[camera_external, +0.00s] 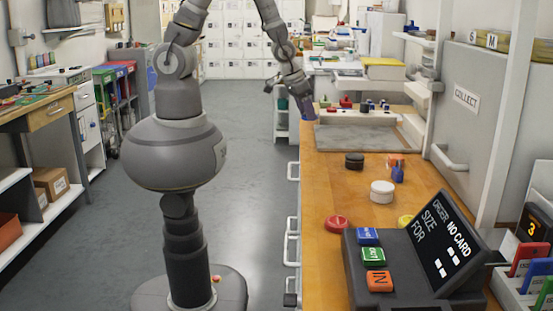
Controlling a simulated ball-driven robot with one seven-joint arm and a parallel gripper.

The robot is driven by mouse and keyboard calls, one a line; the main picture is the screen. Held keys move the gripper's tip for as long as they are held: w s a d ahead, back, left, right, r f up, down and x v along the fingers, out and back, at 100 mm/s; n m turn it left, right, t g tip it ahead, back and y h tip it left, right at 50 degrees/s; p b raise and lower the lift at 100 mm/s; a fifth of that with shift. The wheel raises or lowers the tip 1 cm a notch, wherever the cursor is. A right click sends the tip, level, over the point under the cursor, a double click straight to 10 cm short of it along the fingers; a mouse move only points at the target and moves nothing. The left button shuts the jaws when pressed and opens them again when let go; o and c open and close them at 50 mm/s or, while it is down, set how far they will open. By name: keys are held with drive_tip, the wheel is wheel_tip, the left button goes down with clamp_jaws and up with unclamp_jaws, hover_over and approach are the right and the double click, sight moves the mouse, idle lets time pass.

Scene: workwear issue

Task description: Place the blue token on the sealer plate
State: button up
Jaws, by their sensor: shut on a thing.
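My gripper (300,94) is at the end of my arm, above the far left edge of the wooden counter. It is shut on a small bluish thing (307,110). This may be the blue token, but it is too small to be sure. A flat grey plate (355,139) lies on the far part of the counter, right of and below my gripper in the picture. I cannot tell whether it is the sealer plate. A small upright blue piece (398,174) stands on the counter, nearer than the plate.
The wooden counter (335,185) also bears a black puck (354,160), a white round tub (382,191), a red disc (337,222) and a dark console (415,260) with coloured keys. A white rack (345,116) stands behind the plate. Open floor (250,200) lies left of the counter.

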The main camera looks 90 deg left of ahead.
drive_tip(key=b, duration=0.2)
hover_over(355, 132)
drive_tip(key=s, duration=0.2)
drive_tip(key=shift+d+f, duration=0.3)
drive_tip(key=shift+f, duration=0.45)
drive_tip(key=shift+w+f+b, duration=0.2)
drive_tip(key=shift+w+b, duration=0.15)
wheel_tip(355, 132, down, 3)
drive_tip(key=shift+f+b, duration=0.15)
drive_tip(key=shift+b, duration=0.45)
drive_tip(key=o, duration=1)
